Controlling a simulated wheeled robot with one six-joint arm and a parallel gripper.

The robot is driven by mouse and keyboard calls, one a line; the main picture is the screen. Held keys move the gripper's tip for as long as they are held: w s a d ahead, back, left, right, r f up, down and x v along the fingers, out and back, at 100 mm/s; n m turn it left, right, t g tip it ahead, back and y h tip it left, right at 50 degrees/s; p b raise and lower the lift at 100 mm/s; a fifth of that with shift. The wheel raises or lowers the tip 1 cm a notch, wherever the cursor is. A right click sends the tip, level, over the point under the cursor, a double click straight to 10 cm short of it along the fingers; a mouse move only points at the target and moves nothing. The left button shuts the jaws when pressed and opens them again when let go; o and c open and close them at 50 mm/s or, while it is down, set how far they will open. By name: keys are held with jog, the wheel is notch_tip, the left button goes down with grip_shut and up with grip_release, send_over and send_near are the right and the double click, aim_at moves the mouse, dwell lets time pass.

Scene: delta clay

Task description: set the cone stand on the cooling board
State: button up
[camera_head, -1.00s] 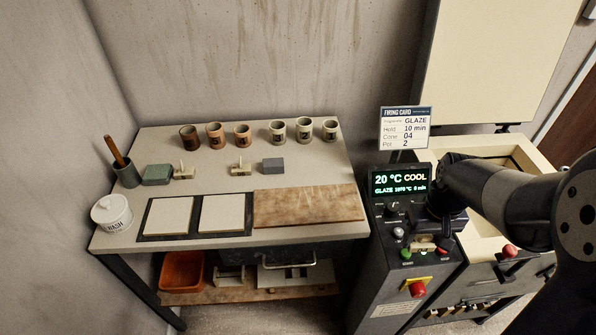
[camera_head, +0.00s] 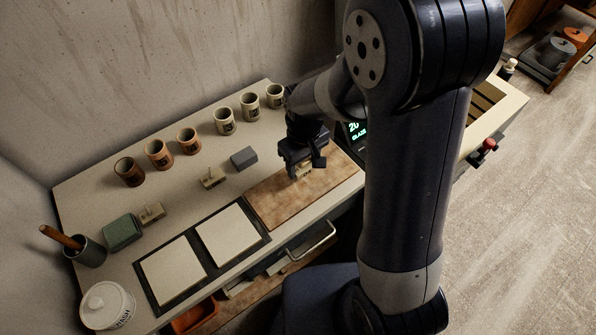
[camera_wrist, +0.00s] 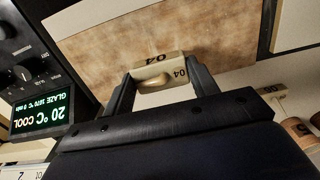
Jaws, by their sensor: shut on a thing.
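My gripper (camera_head: 302,170) is shut on a small cream cone stand (camera_wrist: 158,68) marked 04. In the wrist view the stand sits between the two fingers. The cooling board, a mottled brown slab (camera_head: 285,208), lies on the table beneath and in front of the gripper; it also shows behind the stand in the wrist view (camera_wrist: 190,28). The stand appears to be over the board's far part; I cannot tell whether it touches. In the head view the stand is small and partly hidden by my gripper.
Two other cone stands (camera_head: 212,178) (camera_head: 152,212) stand on the table near a grey block (camera_head: 244,157) and a green block (camera_head: 122,230). Several cups line the back. Two pale tiles (camera_head: 232,233) (camera_head: 172,270) lie left of the board. The kiln display (camera_wrist: 40,115) is close by.

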aim_at(303, 181)
jog(key=shift+f, duration=2.35)
jog(key=shift+f, duration=0.2)
jog(key=o, duration=1)
jog(key=shift+r, duration=0.2)
notch_tip(303, 181, up, 12)
